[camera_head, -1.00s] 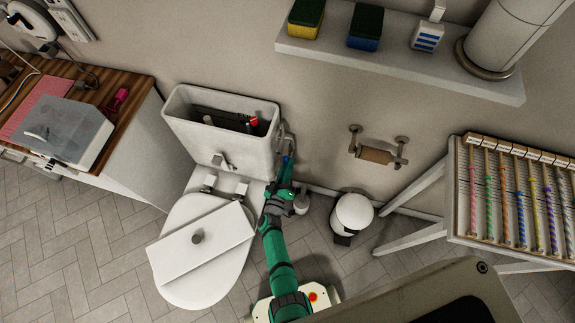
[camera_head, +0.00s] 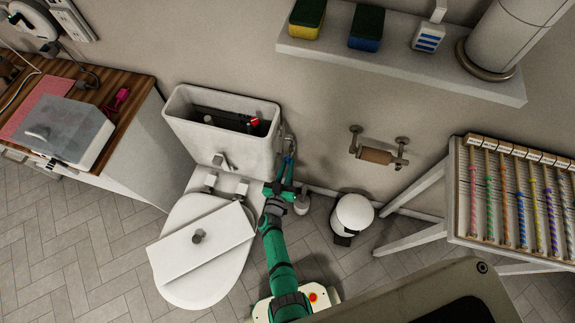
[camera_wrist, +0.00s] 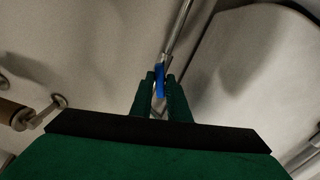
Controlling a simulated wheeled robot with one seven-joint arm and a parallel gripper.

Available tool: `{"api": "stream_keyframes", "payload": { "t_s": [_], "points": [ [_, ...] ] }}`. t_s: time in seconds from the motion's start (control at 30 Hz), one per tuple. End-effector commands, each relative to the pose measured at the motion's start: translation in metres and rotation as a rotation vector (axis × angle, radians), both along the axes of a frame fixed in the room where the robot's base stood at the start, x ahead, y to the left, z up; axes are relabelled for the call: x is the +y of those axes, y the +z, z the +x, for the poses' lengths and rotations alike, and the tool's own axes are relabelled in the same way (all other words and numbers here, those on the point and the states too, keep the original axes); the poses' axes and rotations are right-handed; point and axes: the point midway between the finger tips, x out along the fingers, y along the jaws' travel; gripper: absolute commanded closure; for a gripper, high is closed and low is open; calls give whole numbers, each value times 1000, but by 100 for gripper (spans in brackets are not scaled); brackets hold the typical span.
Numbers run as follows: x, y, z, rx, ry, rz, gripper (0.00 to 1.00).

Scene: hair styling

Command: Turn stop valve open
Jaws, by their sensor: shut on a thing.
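The stop valve's blue handle (camera_wrist: 160,80) sits between the two dark green fingers of my gripper (camera_wrist: 161,86) in the wrist view. The fingers are closed on it. A metal pipe (camera_wrist: 178,32) runs up from the valve. In the head view my gripper (camera_head: 286,166) is at the wall just right of the toilet, and the valve is too small and covered there to make out clearly. The toilet (camera_head: 212,240) has its tank (camera_head: 222,140) open at the top, and the tank's lid (camera_head: 201,243) lies across the seat.
A white bin (camera_head: 354,211) stands on the floor right of my arm. A toilet paper holder (camera_head: 378,152) is on the wall above it. A rack of coloured rods (camera_head: 515,195) is at the right. A wooden counter (camera_head: 125,115) is at the left. A shelf (camera_head: 400,68) juts out above.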

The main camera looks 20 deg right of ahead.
Motion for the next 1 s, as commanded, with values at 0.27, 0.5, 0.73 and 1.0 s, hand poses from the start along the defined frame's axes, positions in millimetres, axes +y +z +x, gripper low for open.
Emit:
{"api": "stream_keyframes", "payload": {
  "t_s": [0.27,0.5,0.73,1.0],
  "points": [
    [3,1,0,-2,4,-4,100],
    [3,1,0,-1,4,-4,100],
    [4,0,0,0,6,-3,100],
    [2,0,0,1,3,-3,80]
  ]
}}
